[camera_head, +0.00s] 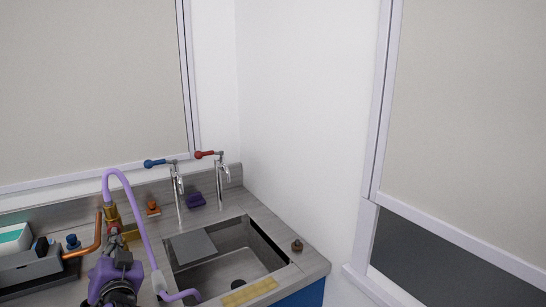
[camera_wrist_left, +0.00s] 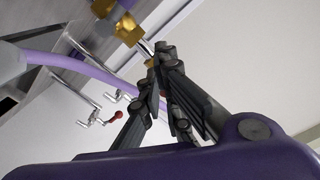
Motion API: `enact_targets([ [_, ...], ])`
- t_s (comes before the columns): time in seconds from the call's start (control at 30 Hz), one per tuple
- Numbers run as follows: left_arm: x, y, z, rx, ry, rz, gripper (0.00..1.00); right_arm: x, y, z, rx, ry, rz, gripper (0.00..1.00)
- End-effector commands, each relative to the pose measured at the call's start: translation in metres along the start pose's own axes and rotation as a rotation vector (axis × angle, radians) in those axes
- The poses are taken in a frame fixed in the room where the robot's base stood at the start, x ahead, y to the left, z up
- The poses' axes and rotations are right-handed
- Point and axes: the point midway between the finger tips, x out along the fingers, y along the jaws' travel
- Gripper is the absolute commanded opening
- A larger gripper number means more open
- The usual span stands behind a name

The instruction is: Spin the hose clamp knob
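A purple hose (camera_head: 130,187) arches up from a brass fitting (camera_head: 111,212) at the left of the counter and runs down toward the sink. The fitting shows close up in the left wrist view (camera_wrist_left: 128,29), with a short steel stem (camera_wrist_left: 146,48) pointing toward my fingers. My left gripper (camera_head: 114,246) is right in front of the fitting. In the left wrist view its dark fingers (camera_wrist_left: 158,72) are near each other at the stem's end, with a small red spot between them. They overlap, so the gap and any contact are unclear. The clamp knob is not clearly visible. My right gripper is out of view.
A sink (camera_head: 228,255) is right of my left arm, with two taps (camera_head: 178,185) (camera_head: 221,180) behind it. A copper pipe (camera_head: 88,245) and a grey device (camera_head: 30,265) stand left of the gripper. A purple block (camera_head: 196,200) lies behind the sink.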

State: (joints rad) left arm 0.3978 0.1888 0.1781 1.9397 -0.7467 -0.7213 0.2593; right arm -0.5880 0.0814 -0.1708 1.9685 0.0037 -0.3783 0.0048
Motion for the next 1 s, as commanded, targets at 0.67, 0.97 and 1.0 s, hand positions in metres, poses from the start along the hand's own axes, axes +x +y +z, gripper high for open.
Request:
enact_targets([
  [0.67, -0.043, 0.004, 0.006, -0.003, 0.002, 0.006, 0.00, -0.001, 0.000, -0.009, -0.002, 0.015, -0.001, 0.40],
  [0.97, -0.060, 0.003, 0.006, -0.001, 0.003, 0.002, 0.00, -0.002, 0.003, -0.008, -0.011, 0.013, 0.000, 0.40],
  [1.0, -0.060, 0.003, 0.006, 0.000, 0.003, 0.002, 0.00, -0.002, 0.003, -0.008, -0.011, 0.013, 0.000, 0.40],
])
